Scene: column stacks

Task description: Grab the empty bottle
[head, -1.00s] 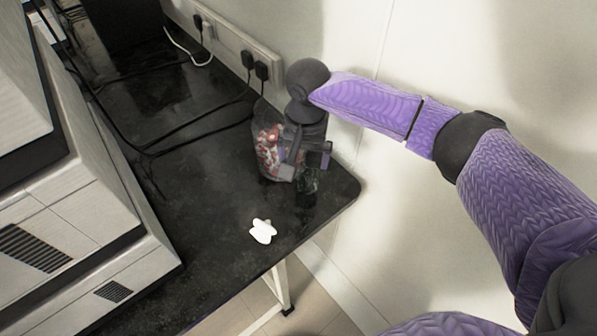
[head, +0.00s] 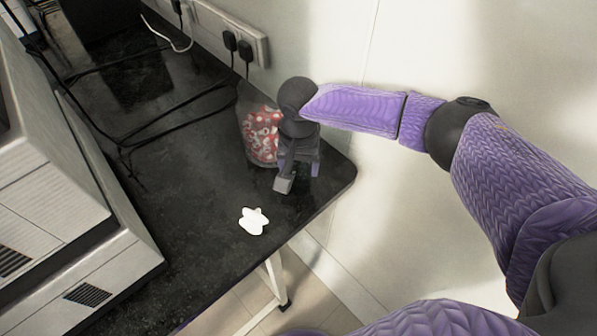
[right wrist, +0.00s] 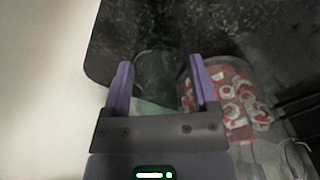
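The empty bottle (right wrist: 157,66) shows in the right wrist view as a dark, see-through, greenish shape with a faint round outline. It is between and just beyond the two purple fingers of my right gripper (right wrist: 160,84). The fingers are apart, with a visible gap on each side of the middle. In the head view my right gripper (head: 299,175) is low over the table's right corner and hides most of the bottle. I cannot tell whether a finger touches the bottle. My left gripper is not in view.
A clear container of red and white pieces (head: 262,138) stands close beside my right gripper, and also shows in the wrist view (right wrist: 232,98). A white flower-like piece (head: 253,221) lies on the black table (head: 195,205). Cables, wall sockets (head: 235,40) and grey machines (head: 75,235) surround it.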

